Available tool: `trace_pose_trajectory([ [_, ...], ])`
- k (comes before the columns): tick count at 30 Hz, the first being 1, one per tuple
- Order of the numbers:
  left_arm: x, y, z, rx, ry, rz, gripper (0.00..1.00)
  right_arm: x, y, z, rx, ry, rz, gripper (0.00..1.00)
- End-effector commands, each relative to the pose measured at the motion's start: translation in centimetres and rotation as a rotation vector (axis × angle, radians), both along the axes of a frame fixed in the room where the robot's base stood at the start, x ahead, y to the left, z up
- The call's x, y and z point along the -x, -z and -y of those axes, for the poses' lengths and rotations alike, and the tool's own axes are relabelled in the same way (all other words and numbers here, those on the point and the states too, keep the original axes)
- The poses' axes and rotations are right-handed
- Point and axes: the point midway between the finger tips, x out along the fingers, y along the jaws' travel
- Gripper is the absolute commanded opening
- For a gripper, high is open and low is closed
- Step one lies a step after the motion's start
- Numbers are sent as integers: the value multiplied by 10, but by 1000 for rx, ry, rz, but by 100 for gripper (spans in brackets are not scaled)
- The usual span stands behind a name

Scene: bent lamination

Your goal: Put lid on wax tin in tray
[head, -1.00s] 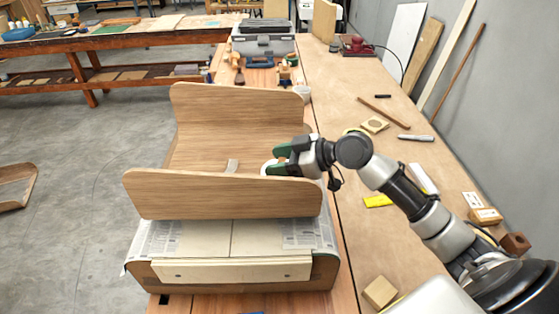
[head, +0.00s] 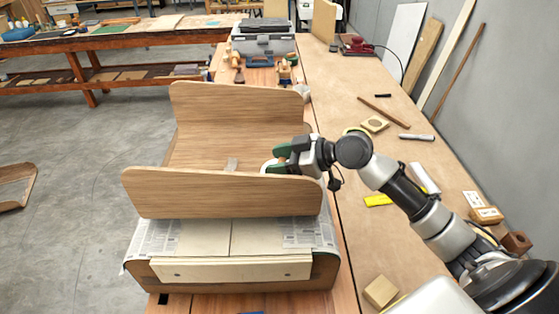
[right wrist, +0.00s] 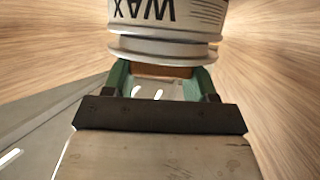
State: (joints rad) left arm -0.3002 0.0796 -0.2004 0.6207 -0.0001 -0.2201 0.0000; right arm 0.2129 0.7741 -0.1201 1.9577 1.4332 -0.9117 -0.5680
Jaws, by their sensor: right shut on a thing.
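The wax tin (right wrist: 168,14) shows in the right wrist view, pale with dark WAX lettering upside down in the picture. The pale rimmed band at its end looks like the lid (right wrist: 163,52), slightly tilted against the tin; I cannot tell whether it is fully seated. My right gripper (head: 282,160) is shut on the lid, its green fingers either side of it (right wrist: 162,75). In the head view a pale round edge (head: 268,166) shows beside the fingers, partly hidden by the near wall. The bent wooden tray (head: 228,190) has high walls at front and back. My left gripper is not in view.
The tray rests on a newspaper-covered form (head: 232,240). A yellow item (head: 378,200), a wooden block (head: 380,291) and sticks lie on the bench to the right. A toolbox (head: 263,40) stands at the back.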

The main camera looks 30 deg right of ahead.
Motion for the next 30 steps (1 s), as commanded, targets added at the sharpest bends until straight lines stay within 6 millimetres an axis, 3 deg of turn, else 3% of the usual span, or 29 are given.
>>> trace_pose_trajectory([
  [24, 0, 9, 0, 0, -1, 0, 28, 0, 10, 0, 0, 0, 0, 17],
  [25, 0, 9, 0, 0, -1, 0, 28, 0, 10, 0, 0, 0, 0, 58],
  [30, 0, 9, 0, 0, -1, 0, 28, 0, 10, 0, 0, 0, 0, 84],
])
